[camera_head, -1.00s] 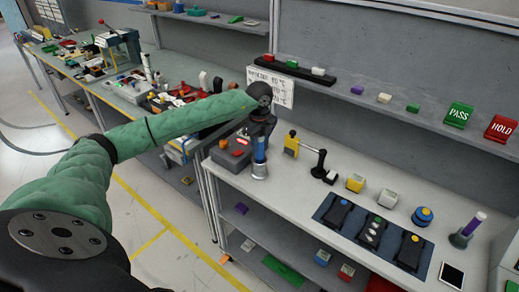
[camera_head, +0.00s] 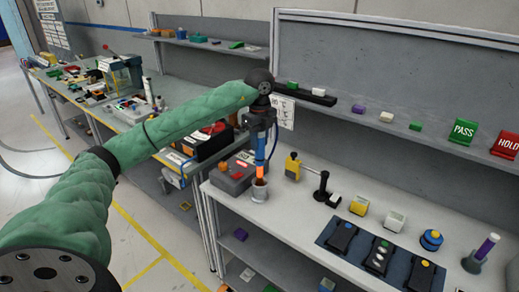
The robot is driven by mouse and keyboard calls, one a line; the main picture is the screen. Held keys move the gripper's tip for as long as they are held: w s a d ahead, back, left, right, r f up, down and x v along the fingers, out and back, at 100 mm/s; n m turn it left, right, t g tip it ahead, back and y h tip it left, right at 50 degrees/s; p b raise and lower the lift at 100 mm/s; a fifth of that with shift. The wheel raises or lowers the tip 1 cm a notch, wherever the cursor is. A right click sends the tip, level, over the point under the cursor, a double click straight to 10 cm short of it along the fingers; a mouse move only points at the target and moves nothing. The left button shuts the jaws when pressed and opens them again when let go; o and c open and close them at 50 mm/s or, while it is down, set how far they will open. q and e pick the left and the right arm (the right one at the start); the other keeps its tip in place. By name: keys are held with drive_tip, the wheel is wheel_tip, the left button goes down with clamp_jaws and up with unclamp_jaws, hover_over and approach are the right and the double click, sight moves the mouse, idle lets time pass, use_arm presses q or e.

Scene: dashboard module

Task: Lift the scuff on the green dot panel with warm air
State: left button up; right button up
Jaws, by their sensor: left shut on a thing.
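My left gripper (camera_head: 261,128) points down at the left end of the workbench, shut on a blue tool (camera_head: 260,150) with an orange lower part. The tool is upright, with its lower end at or just above the mouth of a small grey cup-like holder (camera_head: 259,192). Whether its tip is still inside the cup is hard to tell. Three dark panels lie in a row on a blue mat (camera_head: 325,236). The middle panel (camera_head: 375,268) has a green dot and pale blotches below it. My right gripper is out of view.
A grey box (camera_head: 229,181) stands left of the holder. A yellow-and-black stand (camera_head: 293,167) with an arm is to its right. Yellow (camera_head: 359,206) and white (camera_head: 394,221) blocks, a blue-yellow knob (camera_head: 431,240) and a purple-topped cylinder (camera_head: 487,247) line the back. Bench in front is clear.

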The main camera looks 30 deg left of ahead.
use_arm(q)
drive_tip(key=shift+r+p, duration=1.9)
drive_tip(key=shift+r, duration=2.45)
